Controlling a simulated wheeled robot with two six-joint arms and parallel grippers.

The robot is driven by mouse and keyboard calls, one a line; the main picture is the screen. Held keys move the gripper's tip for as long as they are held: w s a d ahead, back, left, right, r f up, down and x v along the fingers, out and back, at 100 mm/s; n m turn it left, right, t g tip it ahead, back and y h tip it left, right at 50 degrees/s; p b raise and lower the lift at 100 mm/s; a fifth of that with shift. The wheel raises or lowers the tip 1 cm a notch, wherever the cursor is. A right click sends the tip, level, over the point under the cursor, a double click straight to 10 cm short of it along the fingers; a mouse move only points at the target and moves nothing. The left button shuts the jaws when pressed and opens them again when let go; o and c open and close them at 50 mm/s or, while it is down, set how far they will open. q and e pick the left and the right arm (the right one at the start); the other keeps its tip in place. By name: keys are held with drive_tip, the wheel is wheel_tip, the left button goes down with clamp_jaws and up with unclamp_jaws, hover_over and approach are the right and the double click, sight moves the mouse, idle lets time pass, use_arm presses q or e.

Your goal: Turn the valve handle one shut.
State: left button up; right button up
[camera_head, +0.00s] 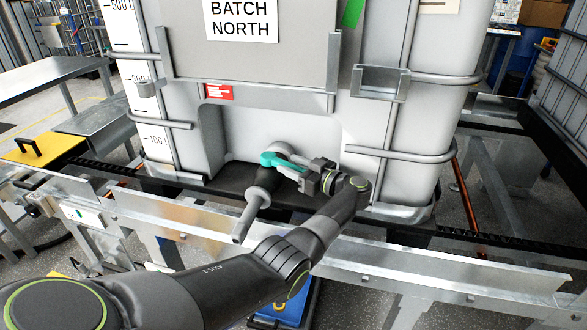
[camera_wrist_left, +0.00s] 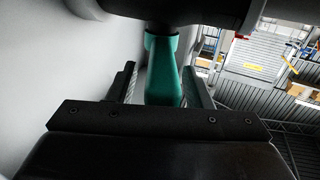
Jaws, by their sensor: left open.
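The valve handle (camera_head: 283,162) is a teal lever on the outlet at the foot of a white tank marked BATCH NORTH. A grey outlet pipe (camera_head: 253,205) slopes down below it. My left gripper (camera_head: 306,177) is at the handle's right end in the head view. In the left wrist view the teal handle (camera_wrist_left: 163,80) lies between the two open fingers of the left gripper (camera_wrist_left: 160,88), with a gap visible on at least one side. I cannot tell whether a finger touches it. My right gripper is out of view.
The white tank (camera_head: 270,125) has a tube cage around it. A metal rail (camera_head: 330,255) runs across in front, below the outlet. A yellow block with a black handle (camera_head: 40,150) is at the left. A metal table (camera_head: 45,75) stands behind it.

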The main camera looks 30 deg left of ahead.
sight(293, 166)
use_arm(q)
wheel_tip(293, 166, up, 8)
drive_tip(key=shift+f+p, duration=0.2)
drive_tip(key=shift+p, duration=0.3)
drive_tip(key=shift+r, duration=0.6)
